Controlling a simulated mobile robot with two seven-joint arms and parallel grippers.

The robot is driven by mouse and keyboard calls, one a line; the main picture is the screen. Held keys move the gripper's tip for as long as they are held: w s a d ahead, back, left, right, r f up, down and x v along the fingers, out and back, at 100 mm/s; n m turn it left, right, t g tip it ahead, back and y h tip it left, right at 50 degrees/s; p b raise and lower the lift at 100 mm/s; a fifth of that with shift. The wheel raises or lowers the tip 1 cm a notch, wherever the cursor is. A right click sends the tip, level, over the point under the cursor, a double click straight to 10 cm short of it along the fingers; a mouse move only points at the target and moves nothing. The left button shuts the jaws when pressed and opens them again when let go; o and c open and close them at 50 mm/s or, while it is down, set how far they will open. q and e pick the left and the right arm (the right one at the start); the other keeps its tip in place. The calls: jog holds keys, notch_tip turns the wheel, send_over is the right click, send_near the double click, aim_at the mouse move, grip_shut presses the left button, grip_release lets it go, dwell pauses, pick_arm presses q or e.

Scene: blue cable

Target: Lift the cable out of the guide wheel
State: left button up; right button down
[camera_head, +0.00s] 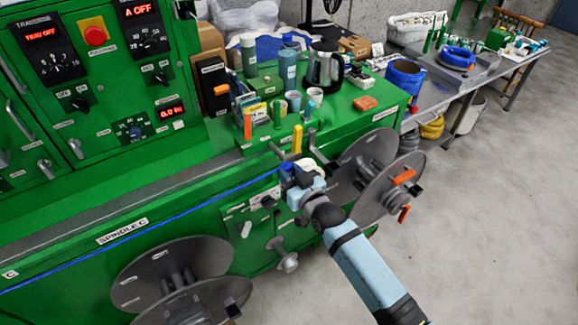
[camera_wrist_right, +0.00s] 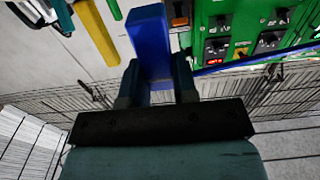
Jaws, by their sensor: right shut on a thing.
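The blue cable (camera_head: 165,217) runs along the front of the green machine, rising from lower left towards my right gripper (camera_head: 294,178). In the right wrist view, a wide blue piece (camera_wrist_right: 150,42), seemingly the cable close up, stands between the two fingers of my right gripper (camera_wrist_right: 157,82). The gripper is shut on it. A thin blue line of cable (camera_wrist_right: 245,63) runs off to the right there. The guide wheel cannot be made out clearly; my gripper and wrist cover the cable's end in the head view. My left gripper is out of view.
A yellow upright bar (camera_head: 297,140) stands just behind the gripper. A large grey reel with orange handles (camera_head: 380,175) is at the right, another grey reel (camera_head: 180,275) below left. Cups, bottles and a kettle (camera_head: 323,68) crowd the machine top. Floor at right is clear.

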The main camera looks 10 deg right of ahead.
jog(key=shift+s+a+f+p, duration=0.1)
jog(key=shift+s+p, duration=0.15)
jog(key=shift+s, duration=0.4)
jog(key=shift+s+a+f+p, duration=0.1)
jog(key=shift+s+p, duration=0.1)
jog(key=shift+s, duration=0.4)
